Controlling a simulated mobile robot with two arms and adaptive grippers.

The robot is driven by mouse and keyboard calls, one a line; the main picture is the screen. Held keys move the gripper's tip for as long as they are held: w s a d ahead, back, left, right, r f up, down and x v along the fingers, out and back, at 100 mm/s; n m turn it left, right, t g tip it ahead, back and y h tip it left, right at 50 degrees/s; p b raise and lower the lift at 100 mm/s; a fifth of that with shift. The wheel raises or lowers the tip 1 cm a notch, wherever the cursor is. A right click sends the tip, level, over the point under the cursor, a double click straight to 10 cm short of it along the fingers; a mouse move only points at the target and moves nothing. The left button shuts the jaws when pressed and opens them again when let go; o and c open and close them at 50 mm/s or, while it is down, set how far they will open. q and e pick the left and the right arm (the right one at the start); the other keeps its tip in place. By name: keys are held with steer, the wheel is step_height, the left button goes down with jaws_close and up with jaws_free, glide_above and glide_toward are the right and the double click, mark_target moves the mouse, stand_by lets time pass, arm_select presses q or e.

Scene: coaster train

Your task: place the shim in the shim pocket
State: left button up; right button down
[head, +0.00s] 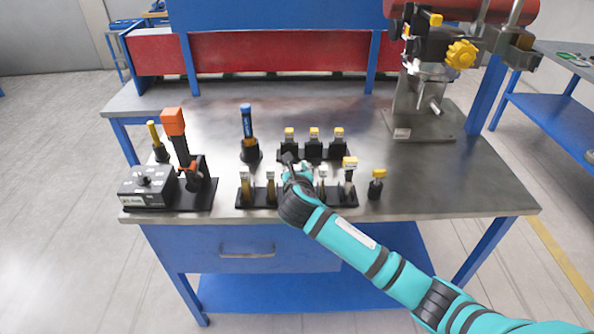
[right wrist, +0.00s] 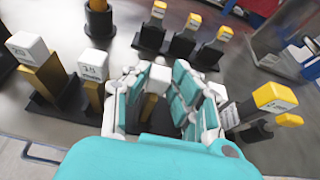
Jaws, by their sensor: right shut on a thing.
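My right gripper (head: 290,168) is over the front black rack (head: 262,204) in the head view. In the right wrist view its fingers (right wrist: 158,95) are closed around a white-capped, brass-coloured shim (right wrist: 149,104), which is upright. I cannot tell whether its foot is still in the rack. Other shims stand in the same rack: two to the left (right wrist: 48,77) (right wrist: 93,80) with marked white caps and more to the right (head: 322,180). I cannot make out which part is the shim pocket. My left gripper is out of view.
Behind stands a black rack with three yellow-topped pieces (head: 314,140). A blue-handled tool (head: 247,125) stands left of it. At left are a black box (head: 147,187) and an orange-topped fixture (head: 174,125). A grey press (head: 425,95) stands back right.

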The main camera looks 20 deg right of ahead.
steer(key=c, duration=1.1)
jaws_free()
steer(key=v, duration=1.2)
steer(key=shift+r, duration=0.1)
